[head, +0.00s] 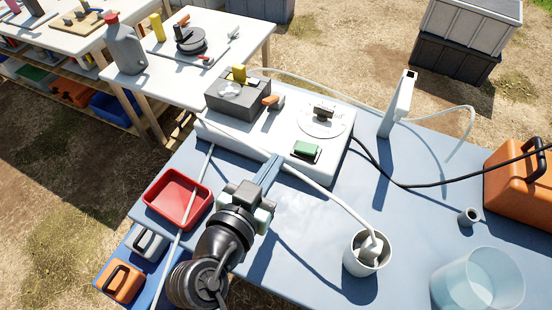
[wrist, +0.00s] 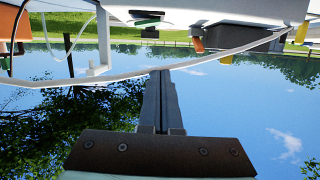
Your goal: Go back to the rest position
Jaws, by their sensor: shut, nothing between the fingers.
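My gripper (head: 269,171) is above the blue table (head: 300,240), in front of the white pump unit (head: 245,138). Its fingers are together and empty, pointing away from my body toward the unit. In the wrist view, which looks upside down, the closed fingers (wrist: 160,98) stand against sky and trees. The unit has a round dial plate (head: 324,121), a green switch (head: 306,149), and a grey block with a yellow part and an orange lever (head: 271,101). A white hose (head: 340,202) passes close to the fingertips; whether it touches them I cannot tell.
The hose ends in a white cup (head: 354,262) on the table. A red tray (head: 169,213) lies left of my arm. A clear beaker (head: 445,284), small grey cup (head: 469,216), white upright stand (head: 397,105) and orange case (head: 515,185) are right. A white table (head: 225,28) stands behind.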

